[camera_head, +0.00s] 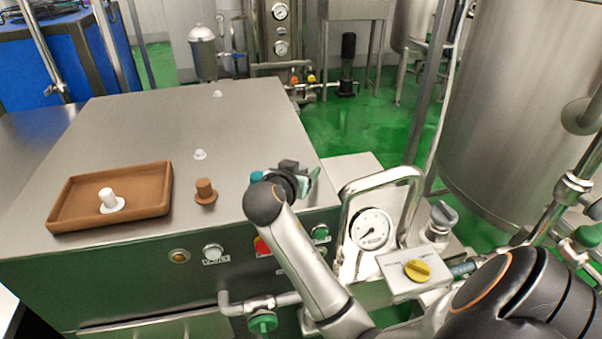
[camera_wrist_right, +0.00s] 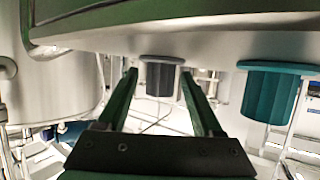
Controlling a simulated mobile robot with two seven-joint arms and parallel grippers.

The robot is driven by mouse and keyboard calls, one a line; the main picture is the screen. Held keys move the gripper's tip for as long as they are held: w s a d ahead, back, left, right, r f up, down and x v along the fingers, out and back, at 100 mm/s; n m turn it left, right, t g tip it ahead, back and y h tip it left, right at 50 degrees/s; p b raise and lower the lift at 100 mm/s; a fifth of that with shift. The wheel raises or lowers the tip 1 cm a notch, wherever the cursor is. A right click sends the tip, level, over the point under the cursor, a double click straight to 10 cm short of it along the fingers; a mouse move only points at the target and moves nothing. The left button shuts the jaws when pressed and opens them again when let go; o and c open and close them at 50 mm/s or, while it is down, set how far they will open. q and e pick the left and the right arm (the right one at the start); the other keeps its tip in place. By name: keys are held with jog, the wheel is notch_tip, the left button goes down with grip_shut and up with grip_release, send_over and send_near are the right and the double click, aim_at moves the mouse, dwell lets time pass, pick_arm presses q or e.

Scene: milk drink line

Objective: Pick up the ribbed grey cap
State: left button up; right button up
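The ribbed grey cap (camera_wrist_right: 160,78) shows in the right wrist view, which looks upside down: its flange is at the top, against the machine top. It lies in the gap between the two green fingers of my right gripper (camera_wrist_right: 159,74), near their tips, with a narrow space on each side. I cannot tell how deep it is between them. The right gripper (camera_head: 306,180) is open over the machine top's right edge in the head view, where I cannot make out the grey cap. My left gripper is not in view.
A teal ribbed cap (camera_wrist_right: 270,95) is close beside the grey one; it also shows in the head view (camera_head: 256,177). A brown cap (camera_head: 205,190) and a brown tray (camera_head: 62,216) holding a white cap (camera_head: 109,199) stand left. The machine top (camera_head: 240,120) is mostly clear behind.

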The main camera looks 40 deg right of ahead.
grip_shut()
dwell(0.3)
jog(key=shift+d+r, duration=0.1)
dwell(0.5)
